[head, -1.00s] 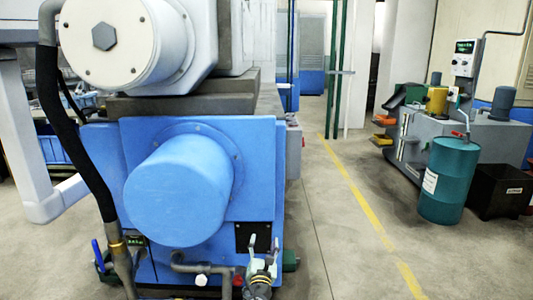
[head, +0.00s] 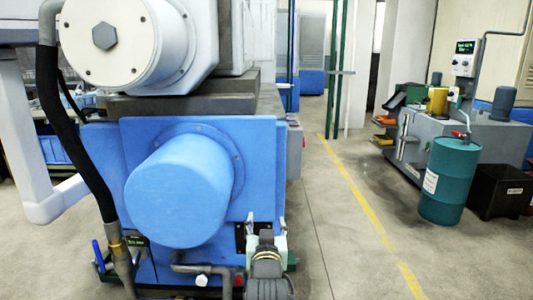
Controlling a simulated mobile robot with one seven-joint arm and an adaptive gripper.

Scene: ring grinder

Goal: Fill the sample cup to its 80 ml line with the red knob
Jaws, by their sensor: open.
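My gripper (head: 266,236) is at the bottom centre of the head view, seen from behind, in front of the lower right corner of the blue machine. Its pale fingers stand apart, and I see nothing between them. A small red part (head: 238,281) shows low on the machine, just left of my gripper; it may be the red knob, but it is too small to tell. A white round knob (head: 201,281) sits left of it under a grey pipe (head: 205,268). I cannot make out the sample cup; my wrist hides part of this area.
The blue machine (head: 100,140) with its round blue cover (head: 178,205) fills the left. A black hose (head: 82,165) hangs down to a brass fitting near a blue handle (head: 98,255). A teal drum (head: 450,180) and black bin (head: 500,190) stand right. The floor between is clear.

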